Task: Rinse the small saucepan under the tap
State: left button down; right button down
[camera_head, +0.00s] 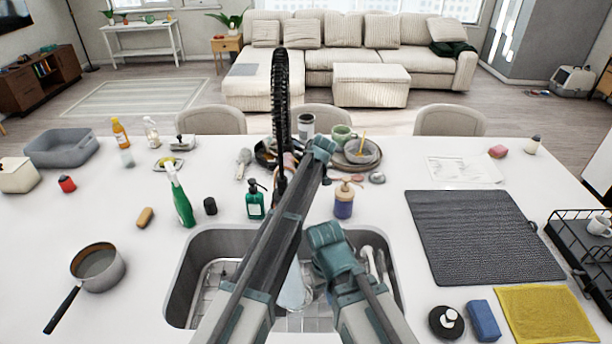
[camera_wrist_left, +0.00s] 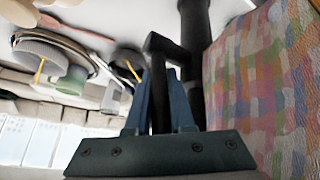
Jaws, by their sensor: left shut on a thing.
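The small saucepan (camera_head: 98,266) stands upright on the counter left of the sink, its dark handle pointing to the lower left. Its inside looks brownish. No gripper is near it. The black tap (camera_head: 281,92) rises behind the sink, its lower part partly hidden by my left arm. In the left wrist view, my left gripper (camera_wrist_left: 160,78) is shut on the black tap lever (camera_wrist_left: 163,44) beside the dark tap column. In the head view my left arm hides most of this gripper. My right arm is folded over the sink, and its gripper does not show.
The sink (camera_head: 184,283) holds a metal rack and some dishes. A green bottle (camera_head: 180,200), soap dispenser (camera_head: 255,200) and purple bottle (camera_head: 344,200) stand around its back. A dark drying mat (camera_head: 480,238) lies at right. A patterned surface (camera_wrist_left: 265,90) is close beside my left gripper.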

pick_arm(q)
jog(key=shift+s, duration=0.1)
pick_arm(e)
jog(key=shift+f, duration=0.15)
pick_arm(q)
jog(key=c, duration=1.1)
grip_release()
jog(key=shift+r, duration=0.15)
